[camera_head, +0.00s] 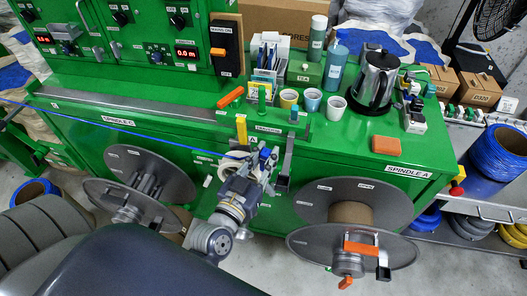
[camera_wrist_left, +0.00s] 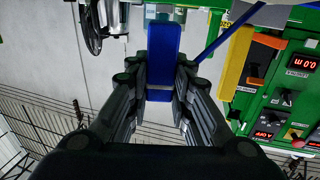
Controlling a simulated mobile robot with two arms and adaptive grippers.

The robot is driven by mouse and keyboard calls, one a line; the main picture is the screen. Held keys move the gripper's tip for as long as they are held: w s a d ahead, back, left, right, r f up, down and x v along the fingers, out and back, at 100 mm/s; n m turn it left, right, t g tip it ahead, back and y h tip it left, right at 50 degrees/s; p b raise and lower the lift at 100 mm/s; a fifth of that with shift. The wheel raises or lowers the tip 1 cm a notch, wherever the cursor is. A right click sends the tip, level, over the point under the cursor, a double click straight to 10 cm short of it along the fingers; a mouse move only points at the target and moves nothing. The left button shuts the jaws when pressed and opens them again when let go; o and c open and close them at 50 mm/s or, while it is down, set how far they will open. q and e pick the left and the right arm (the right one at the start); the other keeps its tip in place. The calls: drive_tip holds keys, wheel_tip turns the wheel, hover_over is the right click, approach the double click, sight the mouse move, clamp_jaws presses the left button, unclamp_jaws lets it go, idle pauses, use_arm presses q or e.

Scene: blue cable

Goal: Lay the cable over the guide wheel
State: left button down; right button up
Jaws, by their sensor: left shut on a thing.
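The thin blue cable (camera_head: 120,127) runs from the left edge across the front of the green bench towards my left gripper (camera_head: 268,160). In the left wrist view, this gripper (camera_wrist_left: 160,75) is shut on a blue block (camera_wrist_left: 163,48), and the cable (camera_wrist_left: 225,35) slants up to the right beside it. A yellow upright part (camera_head: 241,130) stands just left of the gripper; a yellow bar also shows in the wrist view (camera_wrist_left: 238,65). I cannot make out the guide wheel for certain, nor whether the cable touches it. My right gripper is not in view.
A grey reel (camera_head: 130,190) is at the left and another (camera_head: 350,195) at the right of the bench front. Cups (camera_head: 312,100), a kettle (camera_head: 375,80) and an orange block (camera_head: 386,146) are on the bench top. Control panels (camera_head: 135,38) stand behind.

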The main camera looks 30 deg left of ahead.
use_arm(q)
drive_tip(key=shift+s+d+f, duration=0.2)
drive_tip(key=shift+s+d, duration=0.5)
drive_tip(key=shift+s, duration=0.05)
drive_tip(key=shift+s+d+f, duration=0.15)
drive_tip(key=shift+s+d, duration=0.5)
drive_tip(key=shift+s, duration=0.1)
